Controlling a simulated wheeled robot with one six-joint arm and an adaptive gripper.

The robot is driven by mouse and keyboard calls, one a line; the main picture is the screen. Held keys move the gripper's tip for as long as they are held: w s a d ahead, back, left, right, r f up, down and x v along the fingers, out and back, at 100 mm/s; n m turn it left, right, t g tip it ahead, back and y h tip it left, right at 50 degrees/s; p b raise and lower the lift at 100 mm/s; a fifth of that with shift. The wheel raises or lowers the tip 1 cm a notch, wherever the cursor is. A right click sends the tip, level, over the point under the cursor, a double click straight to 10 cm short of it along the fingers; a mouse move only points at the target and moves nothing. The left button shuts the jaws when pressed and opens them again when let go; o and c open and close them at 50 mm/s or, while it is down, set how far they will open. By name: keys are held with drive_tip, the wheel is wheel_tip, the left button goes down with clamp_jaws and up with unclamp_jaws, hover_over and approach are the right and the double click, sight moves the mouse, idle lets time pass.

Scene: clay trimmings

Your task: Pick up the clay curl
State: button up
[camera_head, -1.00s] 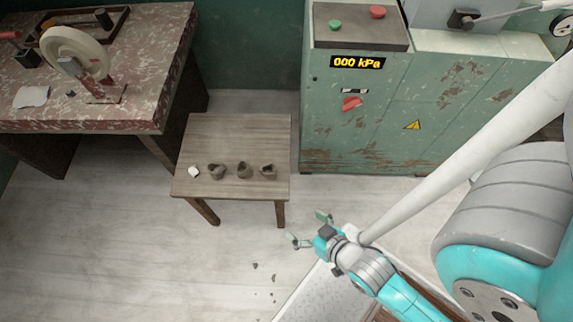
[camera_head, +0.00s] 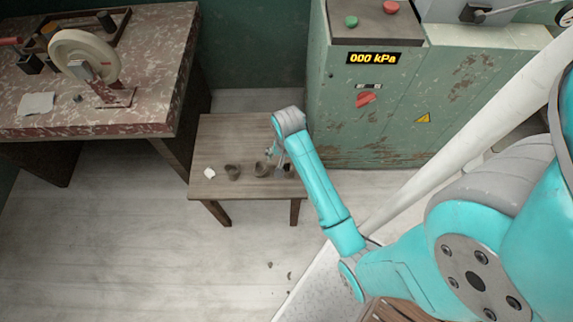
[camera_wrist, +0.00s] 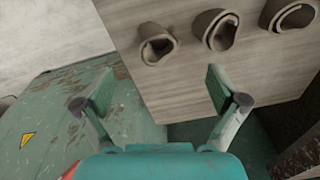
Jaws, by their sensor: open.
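Three brown clay pieces stand in a row on the small wooden table (camera_head: 236,130). The left one (camera_head: 232,172) and the middle one (camera_head: 262,169) show in the head view; my arm partly hides the right one. All three show from above in the wrist view: one nearest the cabinet (camera_wrist: 157,45), a middle one (camera_wrist: 215,28) and a far one (camera_wrist: 288,14). They look like hollow, rolled rings; I cannot tell which is the clay curl. My gripper (camera_wrist: 150,95) is open and empty, above the table edge, apart from the pieces.
A green cabinet (camera_head: 390,120) stands right of the table, close to my arm. A workbench (camera_head: 150,105) with a wheel (camera_head: 85,58) stands at the left. Dark scraps (camera_head: 269,265) lie on the open floor.

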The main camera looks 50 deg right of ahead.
sight(286, 167)
drive_tip(key=shift+w+d+r+m+g, duration=0.3)
drive_tip(key=shift+d+r+g, duration=0.1)
drive_tip(key=shift+d+r, duration=0.25)
wheel_tip(286, 167, down, 11)
drive_tip(key=shift+r, duration=0.2)
drive_tip(key=c, duration=1.3)
